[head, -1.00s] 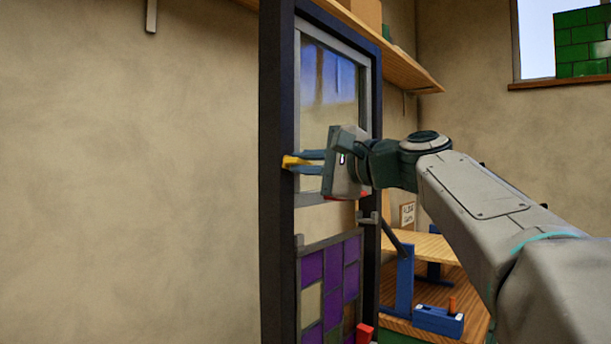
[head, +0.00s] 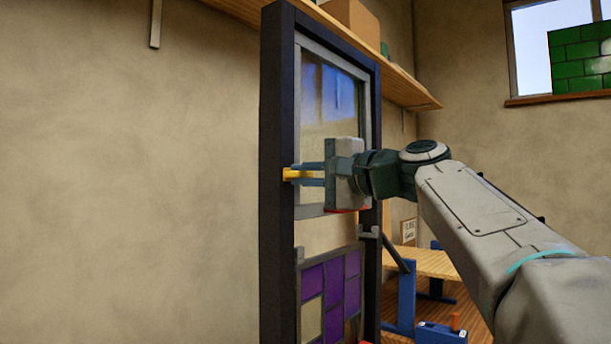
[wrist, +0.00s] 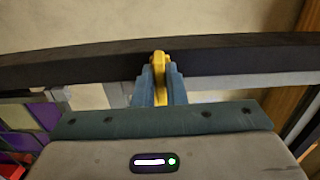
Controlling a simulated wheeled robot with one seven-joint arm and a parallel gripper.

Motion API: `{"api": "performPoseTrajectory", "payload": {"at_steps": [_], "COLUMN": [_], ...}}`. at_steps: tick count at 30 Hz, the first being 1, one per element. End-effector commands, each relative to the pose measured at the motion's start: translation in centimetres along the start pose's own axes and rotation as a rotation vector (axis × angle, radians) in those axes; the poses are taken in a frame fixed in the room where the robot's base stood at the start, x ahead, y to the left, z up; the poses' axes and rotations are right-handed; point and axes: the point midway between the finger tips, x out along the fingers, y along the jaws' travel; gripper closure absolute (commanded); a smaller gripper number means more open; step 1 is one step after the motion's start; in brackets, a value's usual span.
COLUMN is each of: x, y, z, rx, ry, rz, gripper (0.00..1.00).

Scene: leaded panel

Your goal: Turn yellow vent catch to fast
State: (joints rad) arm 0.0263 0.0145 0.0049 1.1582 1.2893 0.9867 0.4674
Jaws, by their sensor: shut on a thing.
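The yellow vent catch (head: 293,174) sits on the left upright of the dark frame (head: 276,250), beside the upper glazed sash. My gripper (head: 305,175) is shut on it, with one blue finger above and one below. In the wrist view the yellow catch (wrist: 160,75) stands between my two blue fingertips (wrist: 160,85), its tip against the dark frame bar. The fingers hide part of the catch in both views. I cannot read any mark for fast.
A purple and cream leaded panel (head: 331,295) fills the lower part of the frame. A wooden shelf (head: 400,88) with boxes runs behind the top. A wooden bench (head: 430,263) with blue legs stands behind right. Bare wall lies to the left.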

Motion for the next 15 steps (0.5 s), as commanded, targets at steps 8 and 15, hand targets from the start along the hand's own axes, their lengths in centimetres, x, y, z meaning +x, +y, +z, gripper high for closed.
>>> {"api": "performPoseTrajectory", "payload": {"at_steps": [8, 15], "x": [0.0, -1.0], "y": [0.1, 0.1], "z": [0.0, -0.1], "rx": [0.0, 0.0], "ry": [-0.001, 0.002], "rz": [0.002, 0.0], "gripper": [0.67, 0.67]}}
